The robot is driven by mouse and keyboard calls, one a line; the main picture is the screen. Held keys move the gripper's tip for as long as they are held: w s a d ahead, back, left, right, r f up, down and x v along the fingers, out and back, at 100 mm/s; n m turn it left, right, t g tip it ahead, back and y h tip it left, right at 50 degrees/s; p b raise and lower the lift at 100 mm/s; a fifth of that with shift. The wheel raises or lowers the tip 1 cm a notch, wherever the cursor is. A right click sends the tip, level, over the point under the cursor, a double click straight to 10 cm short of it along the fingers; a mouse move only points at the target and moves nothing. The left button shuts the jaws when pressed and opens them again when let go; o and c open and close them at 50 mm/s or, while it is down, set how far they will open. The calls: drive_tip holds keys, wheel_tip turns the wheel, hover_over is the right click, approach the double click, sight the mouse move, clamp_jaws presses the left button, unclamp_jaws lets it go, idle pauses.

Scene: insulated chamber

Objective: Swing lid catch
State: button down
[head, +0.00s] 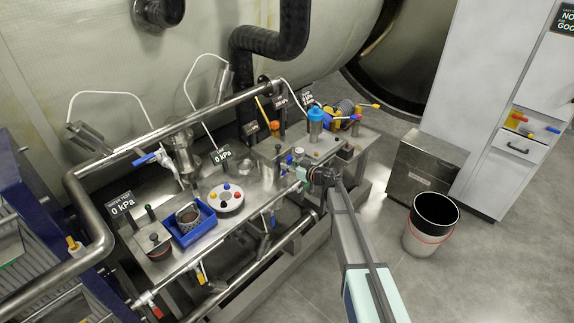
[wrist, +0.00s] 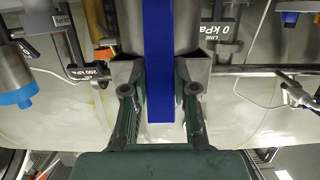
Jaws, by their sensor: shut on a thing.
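My gripper (wrist: 159,100) shows in the wrist view with one dark green finger on each side of a long blue bar (wrist: 159,60). The fingers are shut on this bar, which runs up and down the picture in front of a grey metal body. I cannot tell for sure that the bar is the lid catch. In the head view my gripper (head: 303,172) is at the front edge of the steel bench, right of the round white holder. The arm hides much of what it grips there, and the lid itself is hard to make out.
The steel bench (head: 150,213) carries a blue tray (head: 208,222), a white round holder (head: 228,207) with coloured knobs, and a blue-capped cylinder (head: 316,115). A metal pipe rail (head: 130,146) runs behind.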

drive_tip(key=c, duration=0.9)
unclamp_jaws()
drive_tip(key=v, duration=1.2)
